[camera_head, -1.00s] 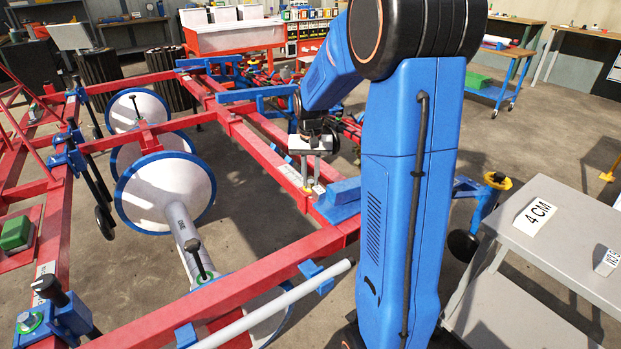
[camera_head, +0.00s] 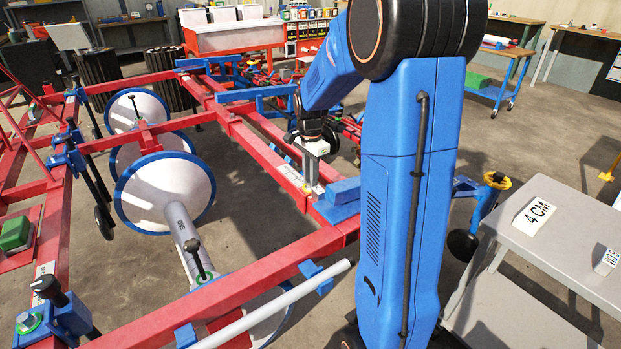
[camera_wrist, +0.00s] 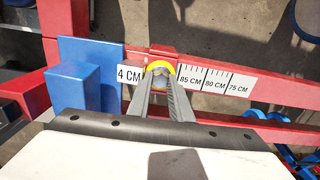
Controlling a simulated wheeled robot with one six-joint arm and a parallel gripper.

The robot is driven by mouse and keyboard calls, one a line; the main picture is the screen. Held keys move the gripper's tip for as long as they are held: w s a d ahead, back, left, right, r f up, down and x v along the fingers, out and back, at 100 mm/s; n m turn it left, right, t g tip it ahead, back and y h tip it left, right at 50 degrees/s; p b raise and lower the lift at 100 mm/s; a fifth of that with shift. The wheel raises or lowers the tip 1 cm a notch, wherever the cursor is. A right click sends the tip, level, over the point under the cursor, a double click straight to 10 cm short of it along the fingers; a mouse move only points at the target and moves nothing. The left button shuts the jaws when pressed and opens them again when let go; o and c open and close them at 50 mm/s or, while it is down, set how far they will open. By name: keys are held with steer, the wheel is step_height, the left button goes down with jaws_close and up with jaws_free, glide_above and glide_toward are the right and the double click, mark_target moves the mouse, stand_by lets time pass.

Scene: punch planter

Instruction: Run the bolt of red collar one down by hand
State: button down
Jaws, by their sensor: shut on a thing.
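Red collar one (camera_wrist: 164,51) sits on the red beam in the wrist view, between the "4 CM" label (camera_wrist: 129,74) and the "85 CM" mark. Its bolt (camera_wrist: 159,70) has a grey head with a yellow ring around it. My gripper (camera_wrist: 162,79) is shut on the bolt head from above, one finger on each side. In the head view my gripper (camera_head: 312,183) points down at the beam beside the blue block. The collar and bolt are too small to make out clearly there.
A blue block and plate (camera_wrist: 78,85) stand close left of the collar in the wrist view. The red frame (camera_head: 250,283) carries white discs (camera_head: 165,192) at left. A grey table (camera_head: 570,250) with a "4 CM" block (camera_head: 535,215) stands at right.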

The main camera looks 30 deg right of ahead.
steer(key=shift+m, duration=1)
steer(key=c, duration=1.6)
jaws_free()
steer(key=shift+s, duration=0.1)
